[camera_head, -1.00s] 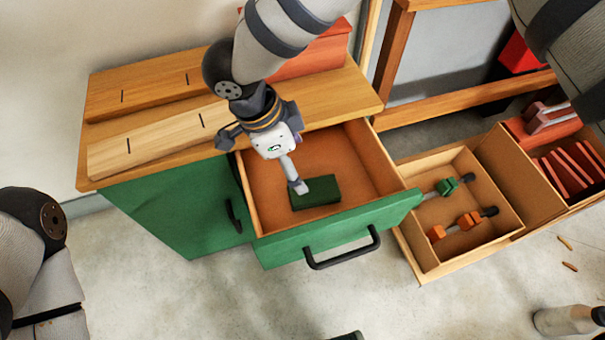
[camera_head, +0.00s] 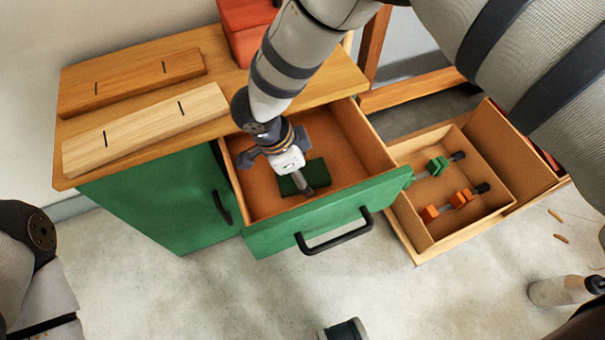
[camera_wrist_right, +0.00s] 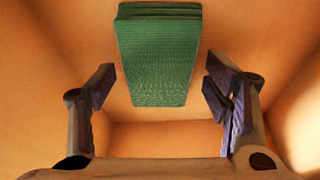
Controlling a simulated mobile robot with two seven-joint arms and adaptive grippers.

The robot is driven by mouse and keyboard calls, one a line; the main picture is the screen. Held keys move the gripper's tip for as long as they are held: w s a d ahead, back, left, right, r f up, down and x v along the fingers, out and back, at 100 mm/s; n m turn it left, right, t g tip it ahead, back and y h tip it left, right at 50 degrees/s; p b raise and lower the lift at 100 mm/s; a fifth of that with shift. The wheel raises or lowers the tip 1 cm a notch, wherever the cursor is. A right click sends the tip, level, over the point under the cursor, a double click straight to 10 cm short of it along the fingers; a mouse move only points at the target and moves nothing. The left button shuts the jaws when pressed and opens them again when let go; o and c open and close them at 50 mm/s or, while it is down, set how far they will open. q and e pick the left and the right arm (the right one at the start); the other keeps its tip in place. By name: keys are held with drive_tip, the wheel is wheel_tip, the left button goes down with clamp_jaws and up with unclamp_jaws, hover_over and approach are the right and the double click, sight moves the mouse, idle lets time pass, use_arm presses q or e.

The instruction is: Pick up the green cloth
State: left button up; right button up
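The green cloth (camera_head: 318,171) is a folded dark green block lying on the floor of the open drawer (camera_head: 352,140). My right gripper (camera_head: 303,186) reaches down into the drawer and covers part of the cloth in the head view. In the right wrist view, the cloth (camera_wrist_right: 158,60) shows ahead between the lines of the two fingers. The right gripper (camera_wrist_right: 160,90) is open there, with the fingers wide apart and nothing between them. I cannot tell the exact gap to the cloth. My left arm shows at the left edge, but its gripper is out of view.
The drawer's green front (camera_head: 330,208) and black handle (camera_head: 335,231) stand out from the cabinet. Two planks (camera_head: 145,127) lie on top, with a red box (camera_head: 248,30) behind. A wooden tray (camera_head: 420,226) with clamps stands at right. A pale bottle (camera_head: 560,291) lies on the floor.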

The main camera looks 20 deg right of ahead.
drive_tip(key=c, duration=0.7)
wheel_tip(320, 180, up, 10)
drive_tip(key=p, duration=0.2)
